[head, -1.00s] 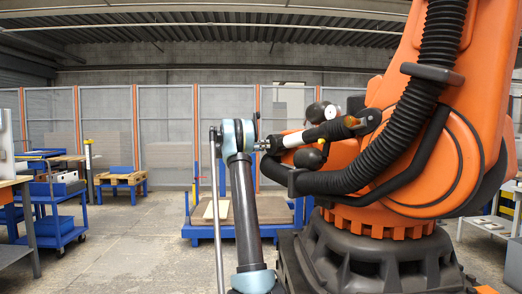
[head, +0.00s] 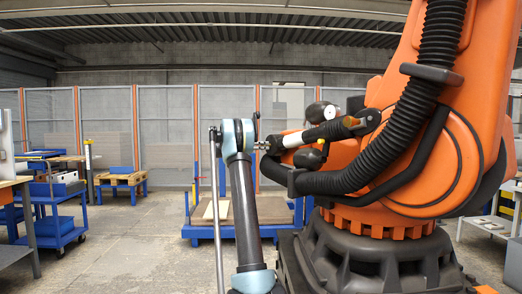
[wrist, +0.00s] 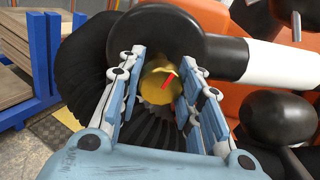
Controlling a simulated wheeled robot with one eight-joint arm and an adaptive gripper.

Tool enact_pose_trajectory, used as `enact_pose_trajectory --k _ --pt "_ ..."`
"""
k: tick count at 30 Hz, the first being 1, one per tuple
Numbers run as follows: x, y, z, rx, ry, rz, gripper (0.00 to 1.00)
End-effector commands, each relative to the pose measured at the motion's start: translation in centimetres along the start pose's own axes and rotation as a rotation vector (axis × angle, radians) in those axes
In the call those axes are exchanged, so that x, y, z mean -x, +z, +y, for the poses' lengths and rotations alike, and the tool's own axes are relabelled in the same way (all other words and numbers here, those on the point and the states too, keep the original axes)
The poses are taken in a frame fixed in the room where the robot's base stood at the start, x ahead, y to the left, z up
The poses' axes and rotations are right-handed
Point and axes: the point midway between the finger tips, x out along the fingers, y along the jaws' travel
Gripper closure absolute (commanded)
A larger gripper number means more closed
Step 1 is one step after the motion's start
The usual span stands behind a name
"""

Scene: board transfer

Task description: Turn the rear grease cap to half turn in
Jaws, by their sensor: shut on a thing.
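Behind the cap are a dark ribbed part (wrist: 80,70) and a dark round housing (wrist: 178,30). In the head view my arm (head: 240,170) stands upright in front of the orange robot; I cannot make out the cap or my fingers there.
The large orange robot (head: 462,165) fills the right side, with black ribbed hoses (head: 390,160) and a white cylinder (head: 312,135) close to my arm. A blue pallet cart (head: 205,233) stands behind. The floor at left is open, with a blue trolley (head: 62,228) beyond.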

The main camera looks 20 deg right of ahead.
Motion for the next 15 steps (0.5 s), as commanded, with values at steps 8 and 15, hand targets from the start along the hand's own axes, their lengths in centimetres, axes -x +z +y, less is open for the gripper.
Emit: enact_pose_trajectory --k 8,15 --pt "0.15 0.02 0.27 -0.251 0.013 0.015 0.91" --pt "0.15 0.03 0.26 -0.48 0.017 0.03 0.91"
